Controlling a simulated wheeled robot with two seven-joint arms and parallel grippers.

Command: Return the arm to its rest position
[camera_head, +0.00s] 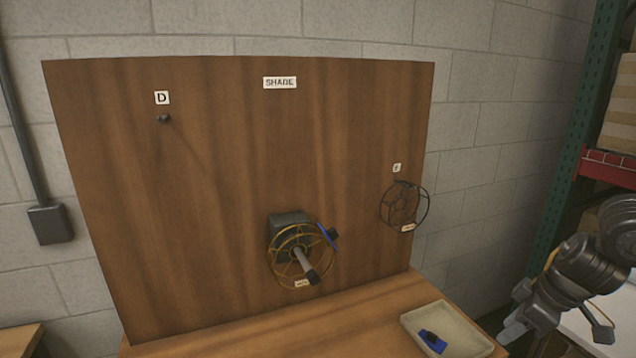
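My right gripper (558,328) hangs at the lower right, with its arm coming in from the right edge. Its two fingers look spread apart, with nothing seen between them. It is right of the tray and clear of the board. My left gripper is out of view. A yellow wire shade frame (276,243) sits around a light rod with a dark end on a grey block (289,220) mounted on the wooden board (200,190). A blue clip-like part (327,235) is at the frame's right side. A black wire frame (420,213) hangs under the right-hand label.
A pale tray (480,345) on the wooden bench holds a blue and black part (432,341). A bare peg (163,119) is under label D. A green rack (570,130) with a red beam stands at right. A white surface (575,345) lies under my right gripper.

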